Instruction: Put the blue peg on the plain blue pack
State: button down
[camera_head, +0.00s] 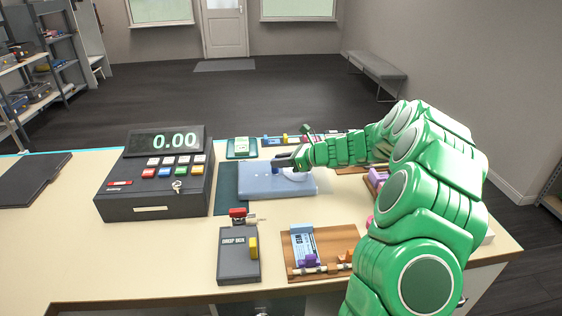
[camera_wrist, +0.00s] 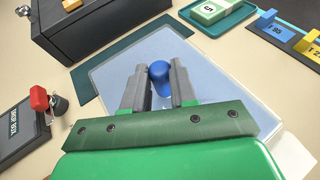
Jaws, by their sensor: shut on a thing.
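My gripper (camera_head: 287,163) reaches in from the right on my green arm, over the plain blue pack (camera_head: 255,182). In the wrist view the two grey fingers of my gripper (camera_wrist: 155,85) are shut on the blue peg (camera_wrist: 160,72), which has a rounded blue end. The pale blue pack (camera_wrist: 118,80) lies flat beneath the fingers and fills most of the area under them. The peg is over the pack; I cannot tell whether it touches it. In the head view the peg is mostly hidden by the gripper.
A dark cash register (camera_head: 155,180) stands to the left. A grey drop box (camera_head: 238,262) with a red-topped part is in front. A brown board (camera_head: 300,272) holds a blue-and-white tag and a purple peg. A green tray (camera_head: 241,155) with a pale block stands behind the pack.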

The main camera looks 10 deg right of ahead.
jog(key=shift+f, duration=0.15)
jog(key=c, duration=0.9)
grip_release()
jog(key=v, duration=1.2)
